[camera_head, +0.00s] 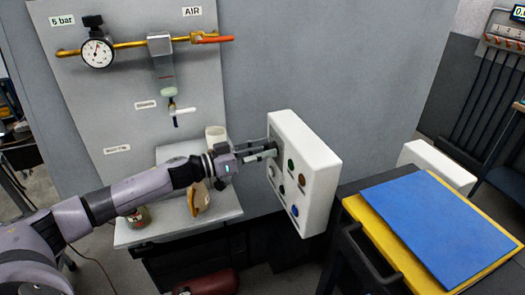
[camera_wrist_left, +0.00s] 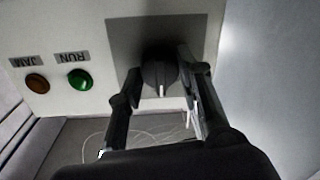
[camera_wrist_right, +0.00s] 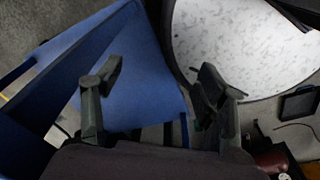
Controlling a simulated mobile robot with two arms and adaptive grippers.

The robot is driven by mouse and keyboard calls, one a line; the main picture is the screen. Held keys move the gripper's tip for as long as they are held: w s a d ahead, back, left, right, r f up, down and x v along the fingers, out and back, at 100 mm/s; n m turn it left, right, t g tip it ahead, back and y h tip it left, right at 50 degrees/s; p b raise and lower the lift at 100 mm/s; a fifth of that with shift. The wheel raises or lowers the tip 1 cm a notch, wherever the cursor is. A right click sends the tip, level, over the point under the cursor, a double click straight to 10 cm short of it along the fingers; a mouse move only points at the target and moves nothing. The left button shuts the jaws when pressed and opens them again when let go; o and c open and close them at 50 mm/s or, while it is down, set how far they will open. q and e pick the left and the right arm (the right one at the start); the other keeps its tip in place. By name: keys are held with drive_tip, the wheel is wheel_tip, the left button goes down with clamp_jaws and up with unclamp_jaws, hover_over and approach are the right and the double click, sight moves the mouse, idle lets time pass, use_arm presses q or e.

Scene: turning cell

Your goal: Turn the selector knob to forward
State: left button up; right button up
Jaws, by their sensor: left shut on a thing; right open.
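The selector knob (camera_wrist_left: 160,76) is black with a white pointer line and sits on a dark square plate (camera_wrist_left: 126,36) on the white control box. In the left wrist view its pointer line points toward the bottom of the picture. My left gripper (camera_wrist_left: 158,90) is shut on the knob, one finger on each side. In the head view my left gripper (camera_head: 272,150) reaches the left face of the control box (camera_head: 318,170) and hides most of the knob. My right gripper (camera_wrist_right: 155,85) is open and empty in the right wrist view, away from the box.
Green RUN (camera_wrist_left: 80,80) and amber JAM (camera_wrist_left: 37,83) lamps sit beside the knob plate. A cart with a blue mat (camera_head: 438,225) stands right of the box. A gauge (camera_head: 97,52) and yellow pipe are on the wall panel. A small bench (camera_head: 160,228) stands below the left arm.

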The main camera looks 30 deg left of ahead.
use_arm(q)
drive_tip(key=shift+m, duration=0.3)
drive_tip(key=shift+f+m+h+b, duration=0.1)
drive_tip(key=shift+m+h+b, duration=0.3)
drive_tip(key=shift+m+b, duration=2.75)
drive_tip(key=m+p, duration=0.3)
drive_tip(key=shift+m, duration=0.25)
drive_tip(key=o, duration=1.2)
drive_tip(key=shift+c, duration=0.2)
